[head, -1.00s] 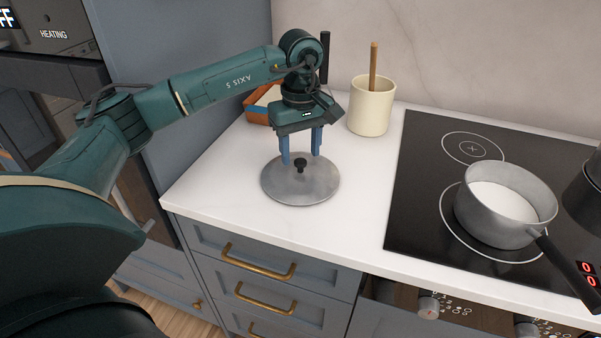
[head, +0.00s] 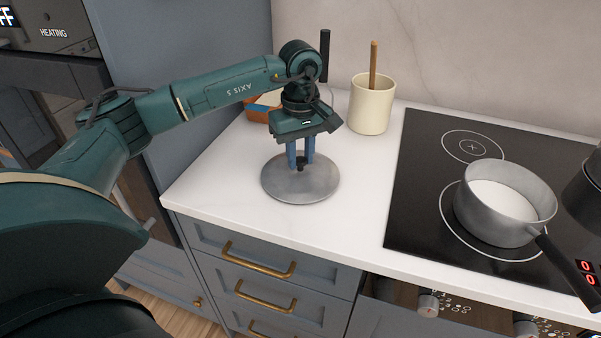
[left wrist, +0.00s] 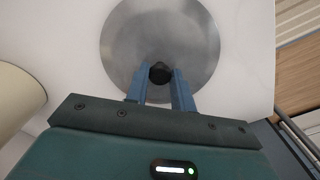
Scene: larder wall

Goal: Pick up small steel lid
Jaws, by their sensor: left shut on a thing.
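The small steel lid (head: 318,186) is a round grey disc with a black knob (head: 300,167) at its centre. It lies flat on the white worktop, left of the hob. My left gripper (head: 300,164) points down over the lid, with its blue fingers shut on the knob. In the left wrist view the lid (left wrist: 190,38) fills the top middle, and the knob (left wrist: 160,73) sits between the fingertips of the gripper (left wrist: 160,80). My right gripper is not in view.
A cream crock (head: 371,106) with a wooden handle stands behind the lid. An orange-brown box (head: 257,109) is behind my gripper. The black hob (head: 420,200) holds a steel saucepan (head: 490,230). Worktop around the lid is bare.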

